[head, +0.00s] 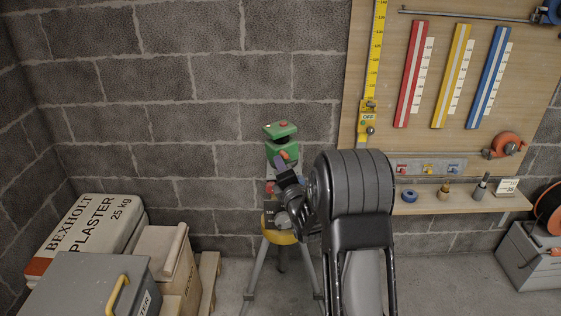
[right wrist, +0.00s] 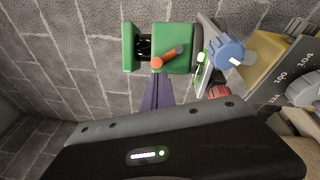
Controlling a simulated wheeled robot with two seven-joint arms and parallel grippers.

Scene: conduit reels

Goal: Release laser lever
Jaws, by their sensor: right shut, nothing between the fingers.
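The green laser (head: 281,150) sits on top of a tripod in front of the block wall. Its orange lever (head: 285,155) is small in the head view. In the right wrist view the laser (right wrist: 146,47) shows its green housing, and the orange lever (right wrist: 170,55) slants up to the right from its round end. My right gripper (head: 279,161) is shut and empty, its fingers pointing at the laser. In the right wrist view the dark fingertips (right wrist: 157,76) end just below the lever's round end; I cannot tell whether they touch. My left gripper is not in view.
Beside the laser in the right wrist view are a blue knob (right wrist: 229,53), a red knob (right wrist: 219,91) and a numbered scale plate (right wrist: 283,80). A plaster bag (head: 95,225) and boxes stand at left. A wooden tool board (head: 380,70) is at right.

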